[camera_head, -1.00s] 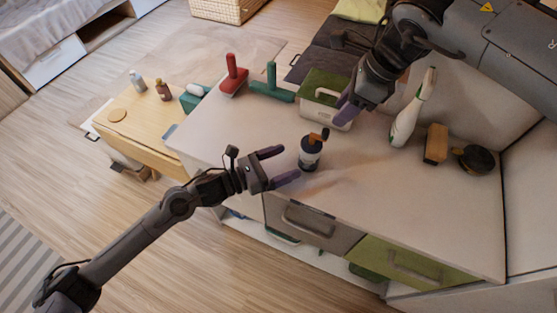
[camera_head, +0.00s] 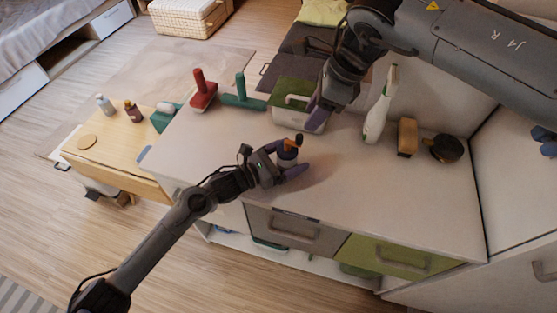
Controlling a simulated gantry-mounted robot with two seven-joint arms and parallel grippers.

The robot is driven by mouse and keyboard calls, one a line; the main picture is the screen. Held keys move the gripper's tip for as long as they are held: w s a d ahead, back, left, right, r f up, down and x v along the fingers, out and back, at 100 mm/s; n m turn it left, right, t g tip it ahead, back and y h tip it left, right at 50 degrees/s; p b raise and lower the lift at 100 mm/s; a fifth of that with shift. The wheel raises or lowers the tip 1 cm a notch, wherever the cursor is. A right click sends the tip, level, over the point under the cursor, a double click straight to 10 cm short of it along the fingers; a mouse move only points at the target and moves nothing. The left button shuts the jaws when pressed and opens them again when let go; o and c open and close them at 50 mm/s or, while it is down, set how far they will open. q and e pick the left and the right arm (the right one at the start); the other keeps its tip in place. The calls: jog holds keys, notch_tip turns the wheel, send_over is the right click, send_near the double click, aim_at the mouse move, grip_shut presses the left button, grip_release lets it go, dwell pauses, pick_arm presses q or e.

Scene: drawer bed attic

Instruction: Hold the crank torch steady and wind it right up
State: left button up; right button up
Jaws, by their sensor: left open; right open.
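The crank torch (camera_head: 287,154) stands upright on the white worktop, a dark body with an orange-brown crank (camera_head: 294,140) on top. My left gripper (camera_head: 290,161) is around the torch, with its open fingers on either side of it. The fingers hide part of the torch body, and I cannot tell whether they touch it. My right gripper (camera_head: 315,117) is open and empty, above the worktop in front of the green-lidded box, up and to the right of the torch.
A green-lidded white box (camera_head: 283,119) stands behind the torch. A spray bottle (camera_head: 378,112), a wooden block brush (camera_head: 407,138) and a dark round object (camera_head: 444,148) stand at the right. The front-right worktop is clear.

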pick_arm(q)
jog(key=shift+w+d, duration=0.25)
jog(key=shift+d, duration=0.1)
jog(key=c, duration=1.2)
jog(key=shift+o, duration=0.2)
